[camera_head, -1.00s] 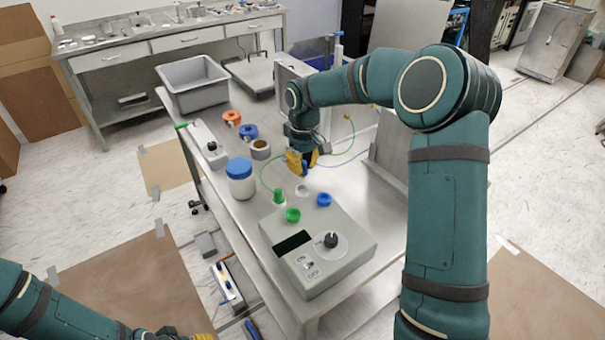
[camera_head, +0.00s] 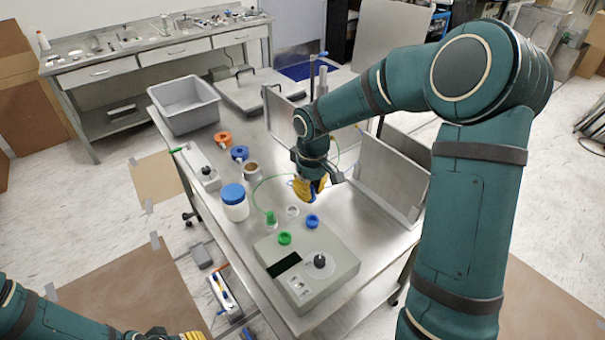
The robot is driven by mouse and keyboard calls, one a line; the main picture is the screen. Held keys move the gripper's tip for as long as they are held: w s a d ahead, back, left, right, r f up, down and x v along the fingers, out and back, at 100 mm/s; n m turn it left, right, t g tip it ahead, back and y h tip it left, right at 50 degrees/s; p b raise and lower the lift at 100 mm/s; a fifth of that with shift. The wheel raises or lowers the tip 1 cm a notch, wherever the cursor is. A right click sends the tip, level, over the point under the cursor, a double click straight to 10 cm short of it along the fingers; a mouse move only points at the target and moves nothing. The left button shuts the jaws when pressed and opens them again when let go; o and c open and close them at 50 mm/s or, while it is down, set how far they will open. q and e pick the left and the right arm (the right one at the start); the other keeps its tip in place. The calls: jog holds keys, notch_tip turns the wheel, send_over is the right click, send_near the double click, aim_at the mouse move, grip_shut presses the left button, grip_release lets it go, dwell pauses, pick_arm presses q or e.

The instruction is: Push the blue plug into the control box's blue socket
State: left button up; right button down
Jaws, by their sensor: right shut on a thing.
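The control box (camera_head: 335,265) is a pale grey unit on the metal table, with a dark display and a black knob. Its blue socket (camera_head: 312,222) is a round blue ring at the back right of the box, beside a green socket (camera_head: 284,238). My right gripper (camera_head: 311,188) has yellow fingers and points down just behind and above the blue socket, apart from it. It is shut on the blue plug (camera_head: 313,187), mostly hidden between the fingers. My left gripper (camera_head: 182,336) shows only in part at the bottom edge, and its fingers are cut off.
A green plug (camera_head: 270,217) with a green cable stands at the box's back left edge. A white ring (camera_head: 292,210) is close by. A blue-lidded jar (camera_head: 234,203) stands left of the box. A grey bin (camera_head: 185,106) and upright metal panels (camera_head: 390,170) are farther back.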

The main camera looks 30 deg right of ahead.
aim_at(313, 201)
jog(key=shift+s+r+p, duration=0.25)
jog(key=shift+s+p, duration=0.1)
jog(key=shift+s, duration=0.45)
jog(key=shift+f+b, duration=1.55)
jog(key=shift+f, duration=0.55)
jog(key=shift+f+b, duration=0.3)
jog(key=shift+f, duration=0.1)
jog(key=shift+f, duration=0.3)
jog(key=shift+f+b, duration=0.3)
jog(key=shift+b, duration=0.15)
jog(key=shift+f, duration=0.25)
jog(key=shift+f+b, duration=0.4)
jog(key=shift+f, duration=0.05)
dwell(2.6)
jog(key=shift+c, duration=1.6)
grip_release()
